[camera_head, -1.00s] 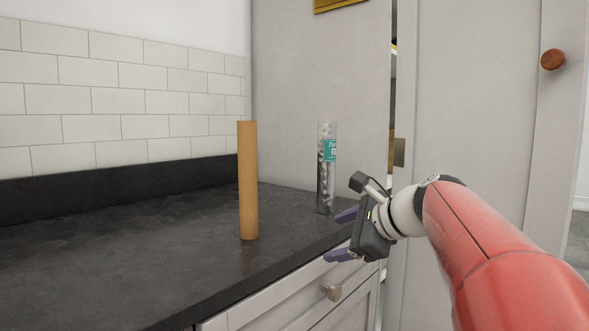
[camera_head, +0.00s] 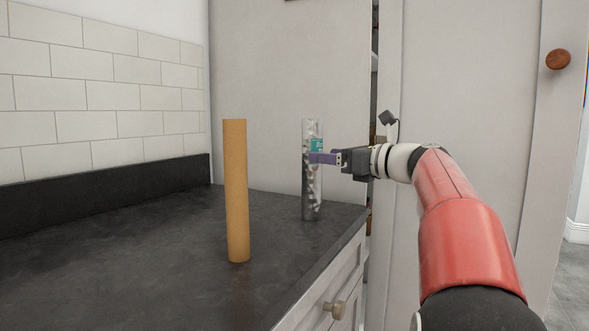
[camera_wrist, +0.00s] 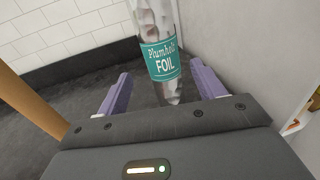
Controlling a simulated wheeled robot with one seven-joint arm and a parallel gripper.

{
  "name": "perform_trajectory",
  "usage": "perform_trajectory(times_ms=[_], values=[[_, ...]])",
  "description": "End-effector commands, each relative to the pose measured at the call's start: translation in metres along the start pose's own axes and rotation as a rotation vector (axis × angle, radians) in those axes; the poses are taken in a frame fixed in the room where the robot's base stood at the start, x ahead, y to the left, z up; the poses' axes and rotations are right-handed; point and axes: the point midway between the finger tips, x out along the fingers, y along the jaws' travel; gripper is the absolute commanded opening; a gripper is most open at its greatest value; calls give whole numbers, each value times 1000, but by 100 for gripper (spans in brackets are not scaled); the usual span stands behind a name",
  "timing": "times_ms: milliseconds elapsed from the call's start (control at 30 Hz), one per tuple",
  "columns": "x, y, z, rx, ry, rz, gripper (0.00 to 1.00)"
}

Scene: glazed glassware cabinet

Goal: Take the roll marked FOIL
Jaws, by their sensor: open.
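The roll marked FOIL (camera_head: 311,191) stands upright on the dark counter, near its right edge and the grey panel behind. It is a clear, silvery cylinder with a teal label. In the wrist view the label on the FOIL roll (camera_wrist: 161,62) reads "Plumhelt FOIL". My gripper (camera_head: 318,158) is at label height, pointing left at the roll. In the wrist view my gripper (camera_wrist: 160,88) is open, with one purple finger on each side of the roll's line. The roll lies ahead between the fingers. I cannot tell how deep it is between them.
A plain brown cardboard-coloured tube (camera_head: 236,190) stands upright on the counter (camera_head: 130,260), nearer and to the left. A grey panel (camera_head: 285,60) rises close behind the roll. A drawer with a knob (camera_head: 334,308) is below the counter. The counter's left part is clear.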

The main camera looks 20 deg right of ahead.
Motion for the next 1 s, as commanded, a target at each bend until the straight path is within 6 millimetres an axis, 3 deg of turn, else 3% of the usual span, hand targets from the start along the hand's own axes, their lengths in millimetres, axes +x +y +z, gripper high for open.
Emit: perform_trajectory(times_ms=[600, 867, 1000], values=[[74, -3, 2, -1, 1, 2, 68], [77, -4, 1, -1, 1, 0, 68], [77, -4, 1, -1, 1, 0, 52]])
